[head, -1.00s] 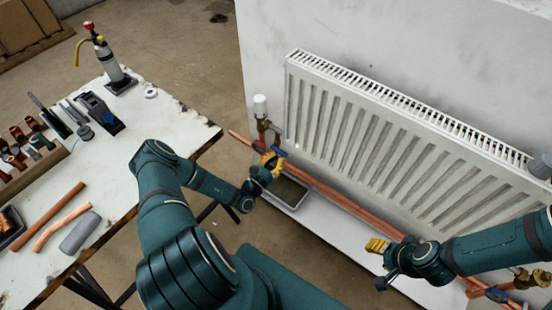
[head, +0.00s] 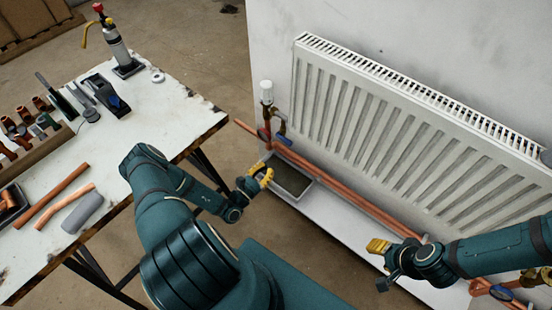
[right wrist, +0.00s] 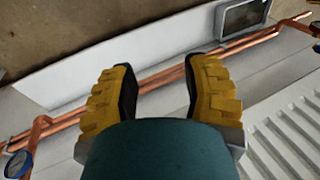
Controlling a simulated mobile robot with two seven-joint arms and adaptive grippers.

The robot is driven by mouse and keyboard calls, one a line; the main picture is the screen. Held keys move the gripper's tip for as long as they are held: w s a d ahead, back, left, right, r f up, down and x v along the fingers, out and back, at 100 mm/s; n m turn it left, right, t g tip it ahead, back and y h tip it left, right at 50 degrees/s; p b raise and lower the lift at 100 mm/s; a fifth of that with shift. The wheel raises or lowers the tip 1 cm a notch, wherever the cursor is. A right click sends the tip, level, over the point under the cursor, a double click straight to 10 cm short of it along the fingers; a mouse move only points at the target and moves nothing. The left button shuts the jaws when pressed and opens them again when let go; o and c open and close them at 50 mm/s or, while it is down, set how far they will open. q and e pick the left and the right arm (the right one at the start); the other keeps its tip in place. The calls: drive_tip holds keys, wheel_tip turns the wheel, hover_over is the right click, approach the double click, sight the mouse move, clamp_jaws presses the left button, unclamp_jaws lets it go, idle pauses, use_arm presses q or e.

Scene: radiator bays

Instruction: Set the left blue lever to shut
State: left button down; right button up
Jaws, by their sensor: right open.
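The left blue lever (head: 283,139) sits on the copper pipework below the white valve head at the radiator's left end; it looks small and slanted, and its exact setting is hard to tell. My left gripper (head: 264,174), with yellow fingers, is below and left of the lever, apart from it, over the near edge of the grey tray. Whether its fingers are open is too small to tell. My right gripper (head: 378,246) is in front of the pipes further right; in the right wrist view (right wrist: 160,85) its yellow fingers stand wide apart with nothing between them.
The white radiator (head: 400,130) hangs on the wall above long copper pipes (head: 350,200). A grey tray (head: 300,196) lies on the white ledge below the left valve. Another blue lever (head: 500,292) is at the lower right. A workbench (head: 140,140) with tools stands left.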

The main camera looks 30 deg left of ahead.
use_arm(q)
drive_tip(key=r+v, duration=0.1)
drive_tip(key=v, duration=0.2)
drive_tip(key=t+h+b, duration=0.1)
drive_tip(key=t+b, duration=0.4)
approach(285, 139)
drive_tip(key=w+f, duration=0.3)
drive_tip(key=w, duration=0.3)
drive_tip(key=shift+w+d+r+p, duration=0.15)
drive_tip(key=shift+w+r+p, duration=0.05)
drive_tip(key=shift+r, duration=0.6)
drive_tip(key=shift+w+d+r+p, duration=0.15)
drive_tip(key=shift+w+r+p, duration=0.05)
drive_tip(key=shift+r, duration=0.55)
drive_tip(key=shift+w+d+r+p, duration=0.15)
drive_tip(key=shift+w+r+p, duration=0.05)
drive_tip(key=shift+r, duration=0.6)
use_arm(e)
drive_tip(key=shift+s+f, duration=0.35)
drive_tip(key=shift+f, duration=0.6)
drive_tip(key=shift+s+f, duration=0.3)
drive_tip(key=shift+f, duration=0.6)
